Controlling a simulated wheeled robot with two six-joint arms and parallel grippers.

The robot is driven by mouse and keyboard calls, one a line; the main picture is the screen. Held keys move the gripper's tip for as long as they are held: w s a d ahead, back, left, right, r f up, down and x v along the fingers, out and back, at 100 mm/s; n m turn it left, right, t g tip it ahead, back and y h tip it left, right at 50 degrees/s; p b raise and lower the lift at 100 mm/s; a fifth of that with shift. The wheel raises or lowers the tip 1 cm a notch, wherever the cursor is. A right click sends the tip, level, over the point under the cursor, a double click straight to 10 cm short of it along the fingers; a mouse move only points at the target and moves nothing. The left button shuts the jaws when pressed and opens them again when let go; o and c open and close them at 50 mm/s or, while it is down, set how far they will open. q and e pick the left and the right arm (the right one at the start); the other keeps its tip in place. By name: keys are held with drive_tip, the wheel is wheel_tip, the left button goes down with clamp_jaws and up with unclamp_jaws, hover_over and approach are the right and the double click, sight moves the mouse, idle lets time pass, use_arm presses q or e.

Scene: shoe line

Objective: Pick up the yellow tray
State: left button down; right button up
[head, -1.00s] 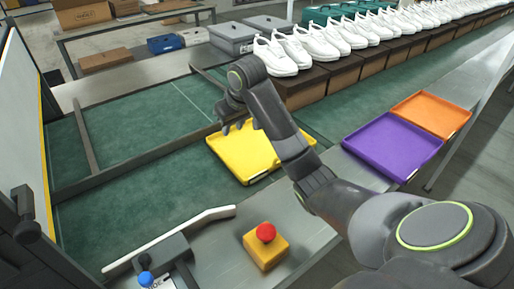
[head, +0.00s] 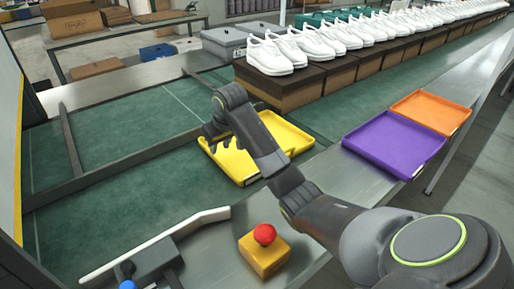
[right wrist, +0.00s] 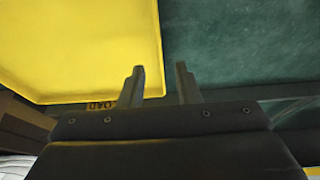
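The yellow tray (head: 279,128) lies on the green belt, partly hidden behind my right arm in the head view. It also fills the upper left of the right wrist view (right wrist: 80,45). My right gripper (head: 215,136) is at the tray's left edge. In the right wrist view my right gripper (right wrist: 160,84) has its fingers apart. One finger overlaps the tray and the other is over the belt, with the tray's rim line between them. I cannot tell whether either finger touches the tray. My left gripper is not in view.
A purple tray (head: 392,148) and an orange tray (head: 431,111) lie to the right on the metal edge. A yellow box with a red button (head: 264,236) stands in front. White shoes on brown boxes (head: 283,92) line the back. The belt (head: 110,205) at left is clear.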

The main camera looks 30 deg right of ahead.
sight(217, 159)
drive_tip(key=x, duration=0.6)
drive_tip(key=shift+w+f+b, duration=0.15)
drive_tip(key=shift+f+b, duration=0.2)
drive_tip(key=shift+f, duration=0.05)
clamp_jaws()
drive_tip(key=shift+r, duration=0.15)
